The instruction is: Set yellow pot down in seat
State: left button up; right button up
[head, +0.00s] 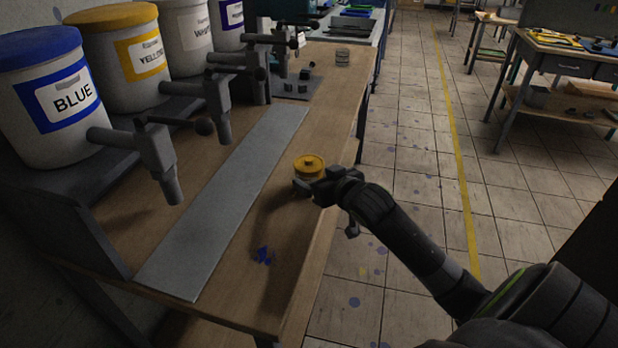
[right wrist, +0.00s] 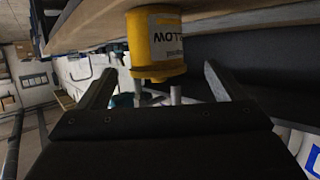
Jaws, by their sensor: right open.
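The yellow pot (head: 309,164) stands upright near the right edge of the wooden bench (head: 262,215), with its lid on top. In the right wrist view, which is turned upside down, the yellow pot (right wrist: 157,45) shows its white label and appears to rest on the wood. My right gripper (head: 316,183) is open at the pot's near side. In the wrist view its two fingers (right wrist: 160,73) flank the pot with gaps on both sides. I cannot make out a seat for certain. My left gripper is not in view.
Large labelled paint tubs, blue (head: 57,100), yellow (head: 137,55) and others, line the left with spouts over a grey strip (head: 228,200). A dark plate (head: 292,87) with small blocks and a small round stack (head: 342,57) lie farther back. A blue stain (head: 264,256) marks the near bench.

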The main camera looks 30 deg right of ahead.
jog(key=shift+x, duration=3.4)
jog(key=shift+s+d+f, duration=0.1)
jog(key=shift+d, duration=0.1)
jog(key=c, duration=1.2)
